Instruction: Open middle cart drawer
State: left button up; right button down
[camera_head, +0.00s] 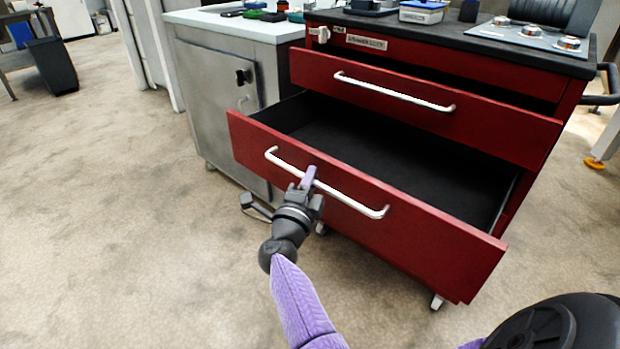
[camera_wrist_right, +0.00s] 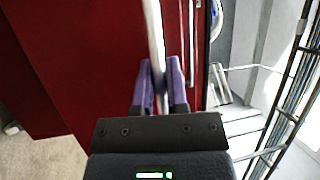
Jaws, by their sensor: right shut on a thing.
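The red tool cart (camera_head: 530,95) stands at the right in the head view. Its middle drawer (camera_head: 440,255) is pulled far out, and its dark interior looks empty. My right gripper (camera_head: 308,180) is shut on the silver bar handle (camera_head: 355,203) of this drawer, left of the handle's middle. The right wrist view shows the purple fingers (camera_wrist_right: 159,80) on either side of the handle (camera_wrist_right: 153,30), against the red drawer front (camera_wrist_right: 95,60). The drawer above (camera_head: 400,88) is also out, by a smaller amount. My left gripper is not in view.
A grey metal cabinet (camera_head: 215,90) with a white top stands left of the cart. Small tools and a knob panel (camera_head: 535,40) lie on the tops. A dark bin (camera_head: 52,65) stands far left. The carpeted floor (camera_head: 120,220) in front and left is clear.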

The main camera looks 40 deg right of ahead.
jog(key=shift+a, duration=0.1)
jog(key=c, duration=0.6)
grip_release()
jog(key=shift+c, duration=0.2)
jog(key=p+v, duration=0.2)
jog(key=v, duration=0.8)
jog(key=shift+p, duration=0.4)
jog(key=shift+f, duration=0.1)
